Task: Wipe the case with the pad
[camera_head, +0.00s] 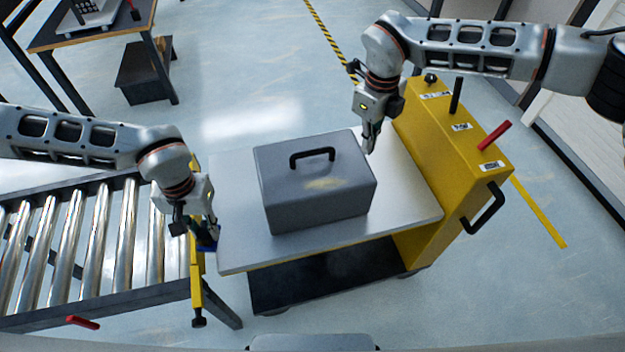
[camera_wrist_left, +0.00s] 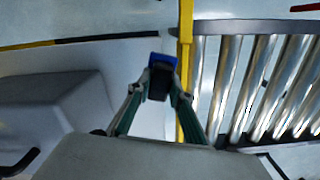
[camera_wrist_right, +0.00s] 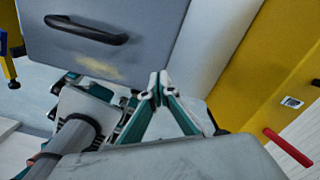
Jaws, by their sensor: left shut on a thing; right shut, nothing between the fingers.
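The grey case (camera_head: 300,205) stands upright on the cart top, with a black handle on its lid and a yellowish smudge (camera_head: 323,183) on the lid near the handle. The smudge also shows in the right wrist view (camera_wrist_right: 100,68). My left gripper (camera_head: 203,236) is shut on the blue pad (camera_head: 208,245), left of the case and apart from it, by the conveyor's end. The left wrist view shows the pad (camera_wrist_left: 162,62) between the fingertips. My right gripper (camera_head: 370,148) is shut and empty beside the case's far right corner; contact cannot be told.
The cart's pale top (camera_head: 400,205) has bare room around the case. Its yellow end panel (camera_head: 450,165) with levers rises at the right. A roller conveyor (camera_head: 95,240) with a yellow end bar (camera_head: 196,275) lies at the left. A table (camera_head: 90,35) stands at the back left.

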